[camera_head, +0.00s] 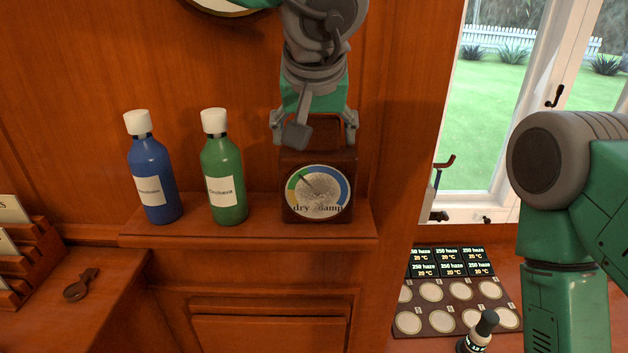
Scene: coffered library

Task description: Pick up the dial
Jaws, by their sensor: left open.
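The dial (318,193) is a round gauge face, marked dry and damp, on the front of a dark wooden block standing on a wooden ledge. My left gripper (314,134) comes down from the top of the head view, directly over the block. Its fingers are spread apart at the block's top edge, in front of or around its upper part. I cannot tell whether they touch it. The gripper is open and hides part of the block's top. My right arm shows at the right edge, but its gripper is out of view.
A green bottle (224,178) and a blue bottle (152,180) stand left of the dial on the ledge (250,236). A dark tray (440,320) of round discs and a small bottle (480,333) lie lower right. A window (520,100) is behind.

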